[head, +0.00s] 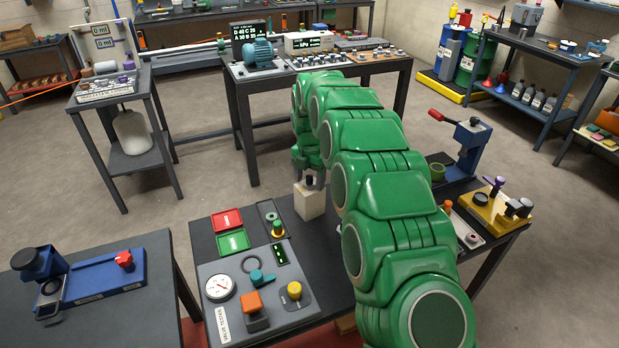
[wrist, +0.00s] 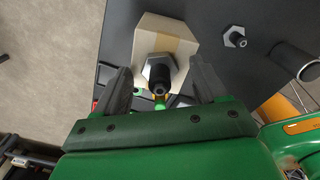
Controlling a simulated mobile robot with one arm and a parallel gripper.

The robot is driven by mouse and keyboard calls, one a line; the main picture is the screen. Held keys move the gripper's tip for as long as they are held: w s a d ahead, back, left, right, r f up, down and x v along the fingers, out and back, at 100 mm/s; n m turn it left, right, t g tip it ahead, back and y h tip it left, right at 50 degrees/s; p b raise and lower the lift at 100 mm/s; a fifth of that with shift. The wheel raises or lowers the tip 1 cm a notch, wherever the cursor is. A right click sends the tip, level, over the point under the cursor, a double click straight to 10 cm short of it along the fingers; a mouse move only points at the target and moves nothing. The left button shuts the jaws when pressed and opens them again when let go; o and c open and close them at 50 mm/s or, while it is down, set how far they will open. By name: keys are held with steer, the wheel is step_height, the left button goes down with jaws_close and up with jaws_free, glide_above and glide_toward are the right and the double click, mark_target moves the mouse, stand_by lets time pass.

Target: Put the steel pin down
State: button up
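The likely steel pin (wrist: 158,72), a grey hexagonal piece with a dark round end, shows in the wrist view over a cream box (wrist: 150,29). It appears to stand on the box top, though I cannot see its lower end. My gripper (wrist: 160,65) has its fingers on either side of the piece, with a visible gap at each side. In the head view my gripper (head: 311,180) is just above the cream box (head: 309,203), and the arm hides part of it. A second, similar hexagonal piece (wrist: 235,37) sits on the dark table to the right in the wrist view.
The dark workbench (head: 205,243) carries a grey valve tester panel (head: 215,315), a red tray (head: 227,220) and a green tray (head: 233,242) left of the box. A blue press (head: 467,145) and a yellow fixture (head: 497,208) stand to the right, beyond my arm.

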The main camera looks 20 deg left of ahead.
mark_target(310, 174)
step_height(310, 174, up, 12)
stand_by(0.9)
steer(key=shift+r, duration=0.15)
steer(key=s+d+r+m, duration=0.3)
steer(key=s+d+m, duration=0.25)
steer(key=d, duration=0.45)
steer(key=s+d+r+m, duration=0.3)
steer(key=s+d+m, duration=0.25)
steer(key=d, duration=0.45)
steer(key=s+d+r+m, duration=0.35)
steer(key=d+m, duration=0.25)
steer(key=d, duration=0.4)
steer(key=s+d+f+m, duration=0.2)
steer(key=s+d+m, duration=0.3)
steer(key=s, duration=0.5)
steer(key=s+d+f+m+g, duration=0.1)
steer(key=s+d+m, duration=0.4)
steer(key=s, duration=0.5)
steer(key=s+d+f+m, duration=0.3)
steer(key=s+d+m, duration=0.2)
steer(key=s, duration=0.6)
steer(key=shift+f+m+g, duration=0.25)
steer(key=shift+m+g, duration=0.15)
steer(key=shift+m, duration=0.5)
